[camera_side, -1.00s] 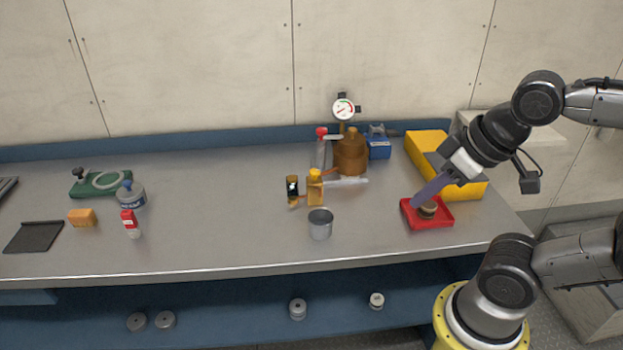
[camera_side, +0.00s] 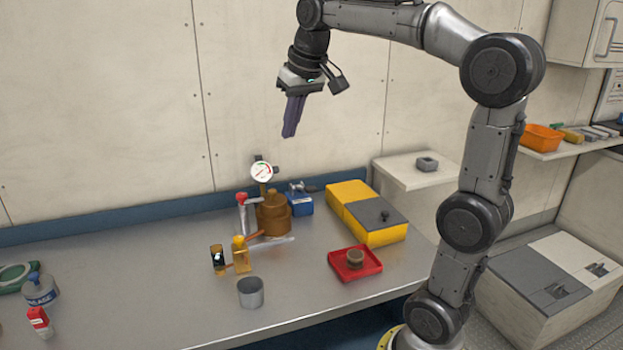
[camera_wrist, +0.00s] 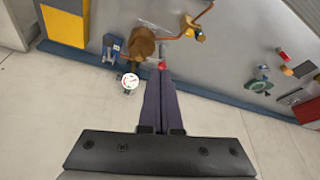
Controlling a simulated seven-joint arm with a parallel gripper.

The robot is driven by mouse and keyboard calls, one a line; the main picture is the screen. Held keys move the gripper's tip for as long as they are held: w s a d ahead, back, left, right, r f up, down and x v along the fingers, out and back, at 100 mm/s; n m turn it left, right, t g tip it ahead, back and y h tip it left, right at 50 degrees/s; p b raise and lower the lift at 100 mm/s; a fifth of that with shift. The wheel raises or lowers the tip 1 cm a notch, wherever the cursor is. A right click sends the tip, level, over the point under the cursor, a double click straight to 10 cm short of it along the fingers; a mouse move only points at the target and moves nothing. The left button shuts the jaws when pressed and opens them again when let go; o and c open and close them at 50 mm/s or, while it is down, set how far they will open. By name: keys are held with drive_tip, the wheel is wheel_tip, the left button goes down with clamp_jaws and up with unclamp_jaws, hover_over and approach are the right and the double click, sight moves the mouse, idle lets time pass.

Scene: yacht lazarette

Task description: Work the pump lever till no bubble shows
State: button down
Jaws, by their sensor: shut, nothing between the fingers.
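My gripper (camera_side: 289,135) is shut and empty, high above the bench and in front of the wall; its dark fingers point down, and they also show in the wrist view (camera_wrist: 159,80). Below stands the brown pump body (camera_side: 273,215) with a round gauge (camera_side: 261,171) above it. A grey post with a red knob (camera_side: 242,197) stands beside it; in the wrist view the red knob (camera_wrist: 162,65) shows just past the fingertips. A pale bar (camera_side: 272,243) lies low in front; I cannot tell which part is the lever. A small dark sight window (camera_side: 217,259) shows a pale spot, too small to read.
A yellow fitting (camera_side: 240,256) and a grey cup (camera_side: 250,292) stand in front. A red tray (camera_side: 374,270) holds a round brown piece (camera_side: 355,257). A yellow box (camera_side: 378,233) and a blue box (camera_side: 299,201) are behind. Bottles stand left.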

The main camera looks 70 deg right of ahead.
drive_tip(key=w+d+f+m+g, duration=0.15)
drive_tip(key=w+d, duration=0.25)
drive_tip(key=d, duration=0.6)
drive_tip(key=m, duration=0.2)
hover_over(311, 188)
drive_tip(key=s+a, duration=0.1)
wheel_tip(311, 188, down, 6)
drive_tip(key=shift+s+r+g, duration=0.1)
drive_tip(key=shift+r+g, duration=0.05)
drive_tip(key=shift+g, duration=0.2)
drive_tip(key=x, duration=0.8)
drive_tip(key=a+x, duration=0.1)
drive_tip(key=x, duration=0.3)
drive_tip(key=shift+s+f, duration=0.3)
drive_tip(key=shift+f, duration=0.05)
drive_tip(key=shift+s+f, duration=0.1)
drive_tip(key=shift+f, duration=0.55)
drive_tip(key=shift+a, duration=0.1)
